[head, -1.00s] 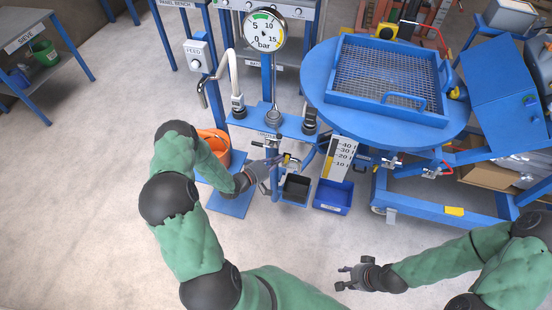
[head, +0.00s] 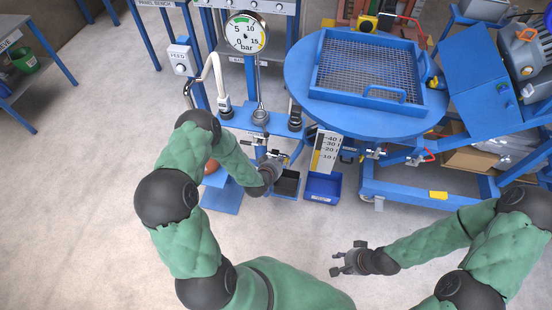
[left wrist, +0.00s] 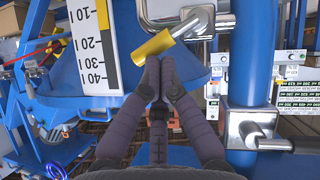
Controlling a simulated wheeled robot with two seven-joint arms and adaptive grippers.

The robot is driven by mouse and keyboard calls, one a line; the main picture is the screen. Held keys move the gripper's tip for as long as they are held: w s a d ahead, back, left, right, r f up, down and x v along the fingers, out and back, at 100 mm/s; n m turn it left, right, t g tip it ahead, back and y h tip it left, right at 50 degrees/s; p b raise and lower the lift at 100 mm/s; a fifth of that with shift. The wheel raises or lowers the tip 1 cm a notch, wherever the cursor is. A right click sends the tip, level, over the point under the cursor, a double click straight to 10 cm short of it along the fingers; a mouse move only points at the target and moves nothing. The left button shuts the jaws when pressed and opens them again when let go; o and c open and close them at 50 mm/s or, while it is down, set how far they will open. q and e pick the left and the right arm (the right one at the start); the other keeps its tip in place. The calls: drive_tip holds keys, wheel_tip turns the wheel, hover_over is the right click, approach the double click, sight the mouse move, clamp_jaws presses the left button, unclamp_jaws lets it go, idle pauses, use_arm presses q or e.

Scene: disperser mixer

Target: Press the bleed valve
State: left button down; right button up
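The valve with a yellow-tipped metal lever (left wrist: 152,45) shows in the left wrist view, directly ahead of my left fingers. I take it to be the bleed valve; no label on it is readable. My left gripper (left wrist: 159,62) has its fingertips together, at the lower edge of the yellow tip; whether they touch it I cannot tell. In the head view, my left gripper (head: 278,158) is low at the blue stand, and the valve is mostly hidden there. My right gripper (head: 343,258) is open and empty above the floor, away from the stand.
A pressure gauge (head: 246,32) stands above the valve area. A second metal valve handle (left wrist: 262,135) is at right in the left wrist view. A black bin (head: 287,184) and blue bin (head: 322,187) sit below. The round blue sieve table (head: 300,75) is at right.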

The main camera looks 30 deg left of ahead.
use_arm(q)
drive_tip(key=shift+w+d+f+m+y+b, duration=0.2)
drive_tip(key=shift+d+f+m+y+b, duration=0.2)
drive_tip(key=shift+d+f+b, duration=0.15)
use_arm(e)
drive_tip(key=shift+f, duration=0.55)
use_arm(q)
drive_tip(key=shift+d+f, duration=0.2)
drive_tip(key=shift+d, duration=0.05)
use_arm(e)
drive_tip(key=shift+f, duration=0.2)
